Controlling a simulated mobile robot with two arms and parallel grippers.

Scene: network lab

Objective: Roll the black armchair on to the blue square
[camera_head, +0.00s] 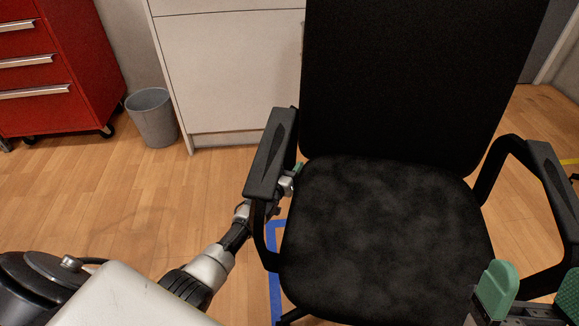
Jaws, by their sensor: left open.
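The black armchair (385,230) fills the middle and right, its seat towards me and its tall backrest away. Blue tape (276,268), part of the blue square, shows on the floor beside and under the left edge of the seat. The chair hides most of the square. My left gripper (292,180) is open at the left armrest (271,155), partly hidden behind it; I cannot tell whether it touches. My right gripper (532,297) is at the bottom right, in front of the seat's right side, with its green fingertips apart and nothing seen between them.
A white cabinet (226,75) stands behind the chair on the left. A grey bin (153,118) and a red drawer cabinet (62,75) stand further left. The wooden floor (120,205) left of the chair is clear. Yellow tape (570,161) shows at the right edge.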

